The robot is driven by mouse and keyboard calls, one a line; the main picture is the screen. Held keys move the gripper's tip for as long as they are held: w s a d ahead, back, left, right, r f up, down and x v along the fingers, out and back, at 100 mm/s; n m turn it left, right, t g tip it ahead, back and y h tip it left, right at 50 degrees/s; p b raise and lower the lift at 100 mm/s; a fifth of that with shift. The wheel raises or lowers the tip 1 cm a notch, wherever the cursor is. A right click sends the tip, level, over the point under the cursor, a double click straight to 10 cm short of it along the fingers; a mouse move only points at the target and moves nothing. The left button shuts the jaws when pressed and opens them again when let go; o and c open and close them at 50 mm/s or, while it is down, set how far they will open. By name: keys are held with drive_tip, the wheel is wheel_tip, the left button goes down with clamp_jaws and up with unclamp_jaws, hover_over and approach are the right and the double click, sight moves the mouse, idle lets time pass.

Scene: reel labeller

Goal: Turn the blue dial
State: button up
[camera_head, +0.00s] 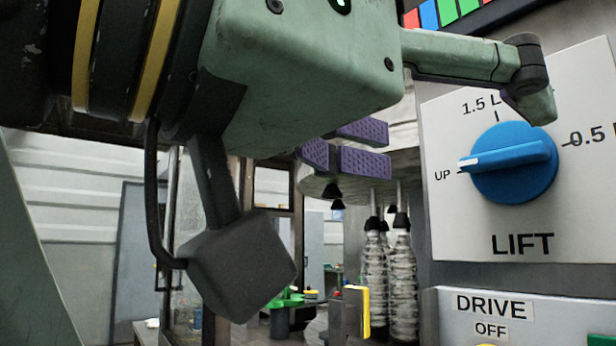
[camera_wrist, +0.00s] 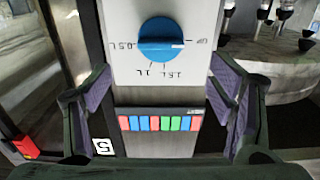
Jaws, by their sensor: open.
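The blue dial (camera_head: 515,163) sits on a white panel marked LIFT, at the right of the head view. Its white-tipped pointer is at the UP mark. The dial also shows at the top middle of the wrist view (camera_wrist: 162,38), where the panel appears upside down. My gripper (camera_head: 440,125) is open and empty, with purple pads on its fingers. In the wrist view, my gripper (camera_wrist: 165,92) has its fingers spread left and right, with the dial beyond and between them. No finger appears to touch the dial; the exact gap is hard to tell.
A strip of coloured blocks (camera_wrist: 160,123) lies below the dial in the wrist view. A DRIVE panel (camera_head: 500,306) is under the LIFT panel. Wrapped bottles (camera_head: 402,285) stand left of the panels. A red box (camera_wrist: 27,147) is at lower left in the wrist view.

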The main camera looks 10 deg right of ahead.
sight(497, 156)
drive_tip(key=p+x, duration=0.2)
drive_tip(key=x, duration=0.7)
drive_tip(key=shift+w+d+p, duration=0.15)
drive_tip(key=shift+d+p, duration=0.05)
drive_tip(key=shift+p, duration=0.1)
drive_tip(key=c, duration=1.1)
drive_tip(key=shift+c, duration=0.2)
